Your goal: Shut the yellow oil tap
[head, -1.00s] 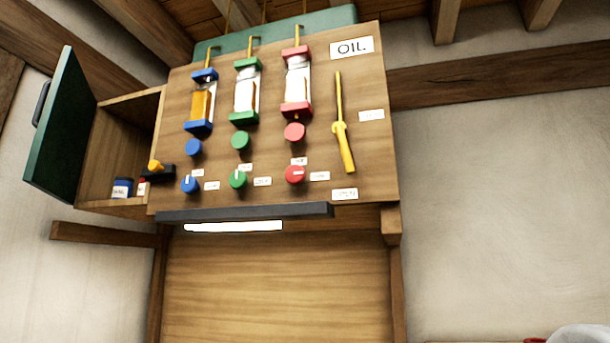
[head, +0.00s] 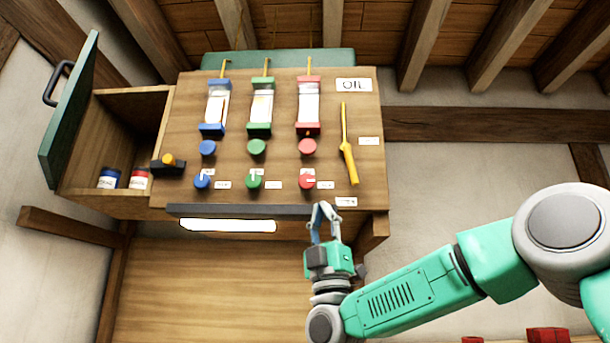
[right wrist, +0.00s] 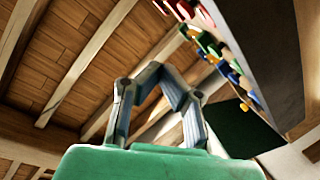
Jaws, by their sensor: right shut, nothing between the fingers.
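A long yellow lever (head: 348,160) hangs nearly upright on the right part of the wooden panel (head: 365,195), below the OIL label (head: 354,85). Its lower end leans slightly right. My right gripper (head: 325,208) is in front of the panel's lower edge, below and left of the lever and apart from it. Its fingers are together and empty. They also show in the right wrist view (right wrist: 160,72), with the panel's coloured knobs beyond to the right. I cannot make out the lever there. My left gripper is not in view.
Blue (head: 208,148), green (head: 257,147) and red (head: 307,147) knobs sit below the glass tubes. A yellow knob (head: 168,159) on a black block is at the panel's left. An open green door (head: 70,115) stands beside a cubby with small jars. A dark ledge (head: 238,210) juts below.

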